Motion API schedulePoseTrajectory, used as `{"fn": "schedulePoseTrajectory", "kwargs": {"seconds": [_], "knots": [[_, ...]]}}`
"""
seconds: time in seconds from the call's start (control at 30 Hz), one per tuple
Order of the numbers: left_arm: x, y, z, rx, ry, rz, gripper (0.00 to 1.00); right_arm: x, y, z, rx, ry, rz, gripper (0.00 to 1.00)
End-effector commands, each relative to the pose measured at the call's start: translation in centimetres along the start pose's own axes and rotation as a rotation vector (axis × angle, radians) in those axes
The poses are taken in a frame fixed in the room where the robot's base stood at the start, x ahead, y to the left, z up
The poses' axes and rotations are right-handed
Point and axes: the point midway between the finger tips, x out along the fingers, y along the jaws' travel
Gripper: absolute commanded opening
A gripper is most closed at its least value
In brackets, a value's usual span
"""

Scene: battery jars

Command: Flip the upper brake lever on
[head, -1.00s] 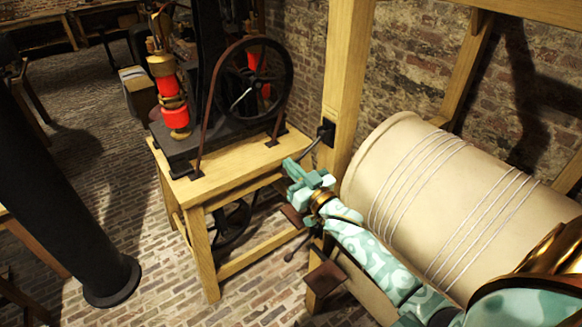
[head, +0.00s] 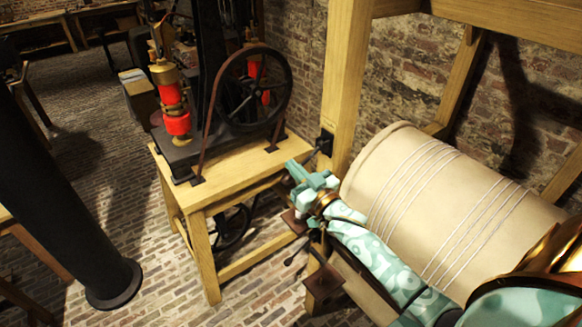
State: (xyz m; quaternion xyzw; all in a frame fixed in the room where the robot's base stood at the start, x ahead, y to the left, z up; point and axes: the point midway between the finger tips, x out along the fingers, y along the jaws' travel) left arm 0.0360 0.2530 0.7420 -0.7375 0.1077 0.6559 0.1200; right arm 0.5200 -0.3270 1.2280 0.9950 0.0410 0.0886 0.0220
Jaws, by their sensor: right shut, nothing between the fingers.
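The upper brake lever's black bracket (head: 325,141) is fixed to the wooden post left of the large cream drum. A short dark part of the lever shows to the left of the bracket, sloping down toward my right gripper; its end is hard to make out behind the fingers. My right gripper (head: 299,173), teal and white, is shut and empty just below and left of the bracket. Whether it touches the lever I cannot tell. A lower dark lever (head: 293,262) with a rounded end sticks out below the gripper. My left gripper is not in view.
The cream drum (head: 410,185) wound with pale cord lies right of the post (head: 345,80), close to my right arm. A wooden table (head: 215,190) with a black wheel (head: 252,85) and red cylinders stands to the left.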

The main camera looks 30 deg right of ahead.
Motion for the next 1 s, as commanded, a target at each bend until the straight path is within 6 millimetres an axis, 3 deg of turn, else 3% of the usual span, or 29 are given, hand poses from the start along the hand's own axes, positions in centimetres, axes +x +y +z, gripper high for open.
{"fn": "schedulePoseTrajectory", "kwargs": {"seconds": [0.03,0.2,0.4,1.0], "knots": [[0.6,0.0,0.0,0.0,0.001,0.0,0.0,-1.5,-0.1,0.7,0.001,-0.006,-0.001,0.0],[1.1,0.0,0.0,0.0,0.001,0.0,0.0,-5.0,-0.1,0.6,0.002,-0.003,-0.001,0.0],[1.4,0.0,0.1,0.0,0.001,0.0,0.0,-7.4,-0.1,0.5,0.001,-0.001,-0.001,0.0],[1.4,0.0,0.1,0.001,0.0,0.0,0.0,-7.9,-0.1,0.3,0.002,0.001,0.0,0.0]]}}
